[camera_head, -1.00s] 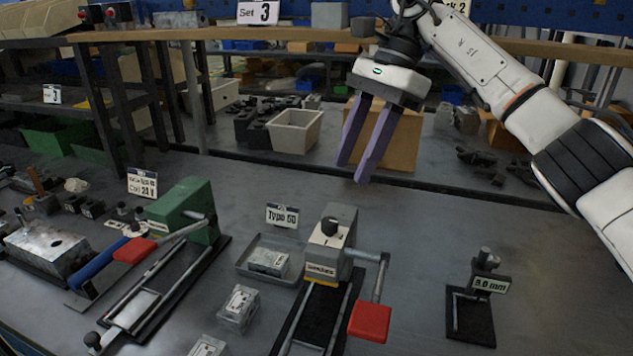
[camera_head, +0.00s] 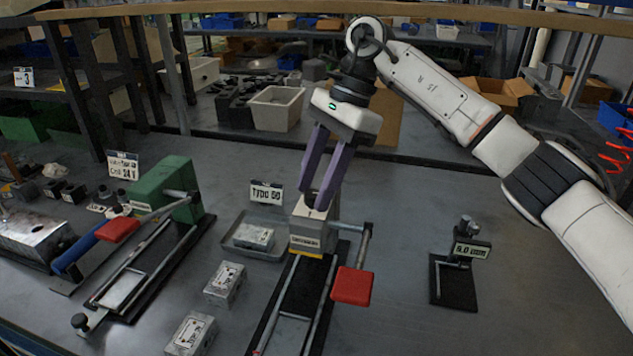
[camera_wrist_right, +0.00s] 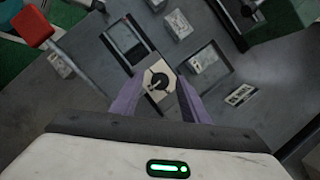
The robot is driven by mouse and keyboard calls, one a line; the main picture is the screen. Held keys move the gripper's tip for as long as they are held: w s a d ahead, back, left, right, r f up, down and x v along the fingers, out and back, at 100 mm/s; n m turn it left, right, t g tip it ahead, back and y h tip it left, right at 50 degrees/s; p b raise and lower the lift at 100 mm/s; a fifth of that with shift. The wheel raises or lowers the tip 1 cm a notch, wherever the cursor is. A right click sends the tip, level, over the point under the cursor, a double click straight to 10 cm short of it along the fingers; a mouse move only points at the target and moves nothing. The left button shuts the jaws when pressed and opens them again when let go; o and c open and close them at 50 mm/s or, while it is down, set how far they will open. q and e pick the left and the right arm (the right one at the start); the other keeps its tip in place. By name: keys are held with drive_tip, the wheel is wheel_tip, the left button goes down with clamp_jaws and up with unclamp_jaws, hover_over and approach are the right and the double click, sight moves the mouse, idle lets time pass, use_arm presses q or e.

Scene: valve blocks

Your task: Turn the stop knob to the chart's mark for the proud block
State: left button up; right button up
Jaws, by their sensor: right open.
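The stop knob, a black knob, sits on a pale plate on top of the grey press (camera_head: 309,238). The right wrist view shows the knob (camera_wrist_right: 160,80) clearly; in the head view the fingers mostly hide it. My right gripper (camera_head: 317,201) has its two purple fingers apart, pointing down at the press top, with the knob between or just beyond the tips. Labelled metal blocks lie in the grey tray (camera_head: 232,251), at its front (camera_head: 225,280) and nearer the front edge (camera_head: 190,334). I cannot tell which is proud. No chart is readable. My left gripper is out of view.
A red-padded lever (camera_head: 352,286) sticks out right of the press. A green press (camera_head: 178,190) stands to the left, with a "Type 50" card (camera_head: 266,194) between. A small gauge stand (camera_head: 456,275) is on the right.

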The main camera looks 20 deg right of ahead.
clamp_jaws()
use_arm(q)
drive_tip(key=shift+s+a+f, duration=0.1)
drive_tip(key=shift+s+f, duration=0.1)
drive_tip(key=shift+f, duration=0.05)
use_arm(e)
drive_tip(key=c, duration=1)
unclamp_jaws()
